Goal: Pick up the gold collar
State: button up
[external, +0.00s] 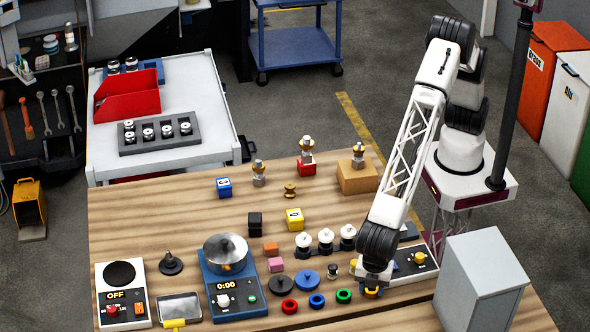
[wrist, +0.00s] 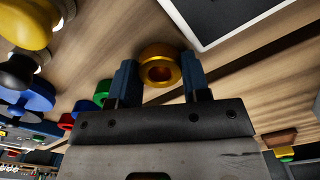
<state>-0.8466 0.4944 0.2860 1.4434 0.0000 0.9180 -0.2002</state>
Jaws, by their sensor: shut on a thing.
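The gold collar (wrist: 160,65) is a thick ring with a dark hole, seen in the wrist view between the two blue fingers of my gripper (wrist: 160,82). My gripper is shut on it. In the external view my gripper (external: 372,284) is low over the front right of the wooden table, and a bit of the gold collar (external: 372,292) shows beneath it. The collar is at or close to the table top; I cannot tell whether it touches. The fingers hide part of it.
Red (external: 289,306), blue (external: 316,300) and green (external: 343,296) rings lie in a row to the left of my gripper. A switch box (external: 420,259) is close on the right, with a grey cabinet (external: 480,280) beyond. Small knobs and discs stand behind the rings.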

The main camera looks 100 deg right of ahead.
jog(key=shift+r, duration=0.1)
jog(key=shift+r, duration=0.85)
jog(key=shift+s+d+r, duration=0.15)
jog(key=shift+r, duration=0.7)
jog(key=s+d, duration=0.3)
jog(key=s+d+r, duration=0.1)
jog(key=s+d, duration=0.6)
jog(key=d, duration=0.1)
jog(key=shift+s+d+r, duration=0.2)
jog(key=shift+s+d, duration=0.05)
